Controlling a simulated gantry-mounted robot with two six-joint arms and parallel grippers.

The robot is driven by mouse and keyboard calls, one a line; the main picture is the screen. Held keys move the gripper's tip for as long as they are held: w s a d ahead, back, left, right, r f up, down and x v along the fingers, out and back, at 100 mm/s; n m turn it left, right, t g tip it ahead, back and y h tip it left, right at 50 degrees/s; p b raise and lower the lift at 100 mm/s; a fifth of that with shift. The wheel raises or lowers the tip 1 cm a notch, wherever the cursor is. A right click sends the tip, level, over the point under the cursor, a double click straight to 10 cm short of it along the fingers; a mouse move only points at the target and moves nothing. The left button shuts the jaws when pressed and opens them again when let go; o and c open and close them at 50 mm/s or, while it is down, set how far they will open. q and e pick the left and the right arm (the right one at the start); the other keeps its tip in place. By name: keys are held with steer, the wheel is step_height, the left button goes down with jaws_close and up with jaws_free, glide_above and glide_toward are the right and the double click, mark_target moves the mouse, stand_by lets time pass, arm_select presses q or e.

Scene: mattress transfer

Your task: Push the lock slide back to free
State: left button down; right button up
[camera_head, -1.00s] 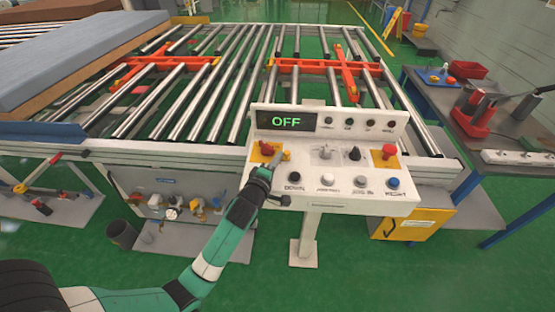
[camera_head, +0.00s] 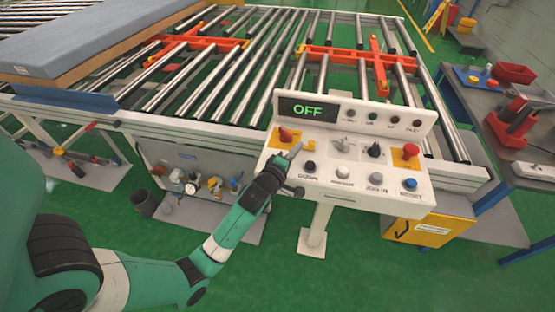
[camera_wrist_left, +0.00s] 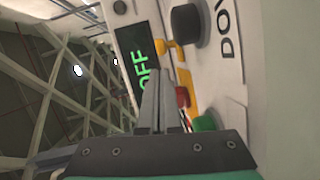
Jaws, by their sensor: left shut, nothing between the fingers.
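The control panel (camera_head: 345,183) stands at centre right, its display (camera_head: 307,110) reading OFF. At its upper left a red switch (camera_head: 286,134) sits on a yellow plate. A small yellow piece beside it, which looks like the lock slide (camera_head: 309,146), also shows in the left wrist view (camera_wrist_left: 165,47). My left gripper (camera_head: 297,150) is shut and empty, its fingertips close to the yellow plate, between switch and yellow piece. Contact cannot be told. In the left wrist view the fingers (camera_wrist_left: 157,95) overlap the plate area, with red and green parts just right of them. My right gripper is not in view.
A black DOWN button (camera_head: 310,166) lies just below the fingertips. A red mushroom button (camera_head: 411,151), other knobs and a blue button (camera_head: 410,184) sit farther right. The roller conveyor (camera_head: 235,115) is behind, with a mattress (camera_head: 90,40) at upper left.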

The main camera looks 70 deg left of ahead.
arm_select(q)
steer(key=p+v, duration=0.1)
steer(key=v, duration=0.9)
steer(key=shift+s, duration=0.4)
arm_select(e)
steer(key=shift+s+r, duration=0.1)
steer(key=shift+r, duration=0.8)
